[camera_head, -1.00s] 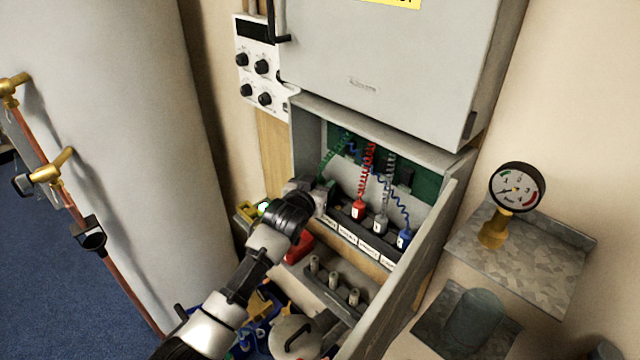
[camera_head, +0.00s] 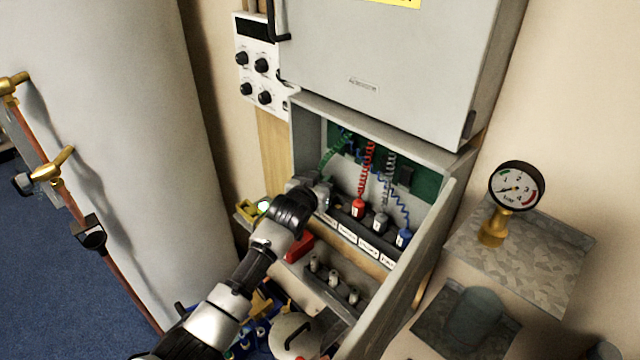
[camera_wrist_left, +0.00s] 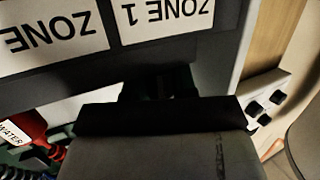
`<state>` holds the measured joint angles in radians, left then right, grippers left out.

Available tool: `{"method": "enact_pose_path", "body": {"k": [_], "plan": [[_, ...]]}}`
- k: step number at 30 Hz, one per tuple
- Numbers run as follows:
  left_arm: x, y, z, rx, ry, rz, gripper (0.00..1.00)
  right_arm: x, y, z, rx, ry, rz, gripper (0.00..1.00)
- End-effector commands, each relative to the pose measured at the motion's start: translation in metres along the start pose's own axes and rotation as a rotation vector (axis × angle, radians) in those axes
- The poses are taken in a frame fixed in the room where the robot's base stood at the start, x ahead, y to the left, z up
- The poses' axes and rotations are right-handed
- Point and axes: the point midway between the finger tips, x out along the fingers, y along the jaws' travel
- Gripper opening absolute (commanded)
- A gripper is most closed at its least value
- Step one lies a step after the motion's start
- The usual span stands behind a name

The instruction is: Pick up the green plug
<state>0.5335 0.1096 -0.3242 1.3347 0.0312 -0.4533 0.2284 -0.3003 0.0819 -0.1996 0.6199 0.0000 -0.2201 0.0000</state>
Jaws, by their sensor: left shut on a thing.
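The green plug itself is hidden behind my left gripper. Its green coiled cord (camera_head: 334,155) runs from the back of the open cabinet bay down to the gripper. My left gripper (camera_head: 325,190) is at the left end of the plug row, shut on the plug. In the left wrist view the dark gripper (camera_wrist_left: 160,88) fills the lower middle and its fingertips are hard to make out. The "ZONE 1" label (camera_wrist_left: 166,18) lies just beyond it. My right gripper is not in view.
A red plug (camera_head: 358,207), a grey plug (camera_head: 380,222) and a blue plug (camera_head: 404,238) stand in the row to the right. The cabinet side wall (camera_head: 425,235) bounds the bay at right. Below is a rack with grey pegs (camera_head: 333,278). A gauge (camera_head: 517,187) stands further right.

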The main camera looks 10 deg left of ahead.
Motion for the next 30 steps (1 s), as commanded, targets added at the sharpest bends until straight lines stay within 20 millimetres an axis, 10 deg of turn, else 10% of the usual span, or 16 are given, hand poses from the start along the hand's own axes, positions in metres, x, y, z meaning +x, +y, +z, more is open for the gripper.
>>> {"method": "enact_pose_path", "body": {"k": [12,30], "plan": [[-0.011,-0.001,-0.033,0.001,0.003,0.000,0.05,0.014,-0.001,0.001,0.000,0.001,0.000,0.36],[-0.151,0.000,-0.003,0.000,0.000,0.000,0.05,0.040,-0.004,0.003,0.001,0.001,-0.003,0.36]]}}
